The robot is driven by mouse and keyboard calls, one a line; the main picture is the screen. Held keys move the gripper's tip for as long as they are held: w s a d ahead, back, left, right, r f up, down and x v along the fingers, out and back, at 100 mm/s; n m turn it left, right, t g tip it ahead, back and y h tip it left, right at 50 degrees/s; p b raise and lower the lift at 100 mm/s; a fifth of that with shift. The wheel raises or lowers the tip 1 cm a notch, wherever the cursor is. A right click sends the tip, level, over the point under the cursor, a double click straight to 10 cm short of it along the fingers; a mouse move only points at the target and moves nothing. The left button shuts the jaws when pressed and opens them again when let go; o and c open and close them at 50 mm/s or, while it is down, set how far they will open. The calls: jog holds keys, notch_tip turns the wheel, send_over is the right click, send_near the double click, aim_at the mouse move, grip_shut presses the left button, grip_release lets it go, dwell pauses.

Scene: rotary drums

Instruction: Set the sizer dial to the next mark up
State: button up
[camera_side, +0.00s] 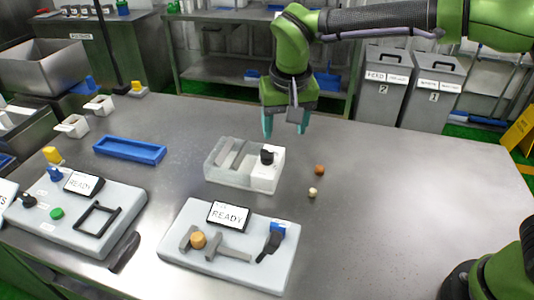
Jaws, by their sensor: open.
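A white and clear box (230,170) stands mid-table. On its white right part sits a black knob (267,155), which looks like the sizer dial, though no label or marks on it are readable. My gripper (285,123) points down behind and above this box. Its two teal fingers are apart with nothing between them, and they do not touch the knob. Another black knob (29,200) is on the left console (75,235).
A front console (215,275) has a READY screen (228,215), an orange knob (198,240) and a black lever (270,245). A blue tray (130,150) lies left. Two small balls, brown (319,169) and cream (312,192), lie right of the box. The table's right side is clear.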

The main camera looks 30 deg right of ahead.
aim_at(267, 151)
jog(key=w+a+r+m+h, duration=0.1)
jog(key=w+a+m+h, duration=0.15)
jog(key=w+m, duration=0.3)
jog(key=shift+t, duration=0.4)
jog(key=x, duration=1)
jog(key=a+x, duration=0.1)
jog(key=x, duration=0.4)
jog(key=shift+s+f, duration=0.15)
jog(key=shift+f, duration=0.3)
jog(key=c, duration=1)
jog(key=shift+c, duration=0.2)
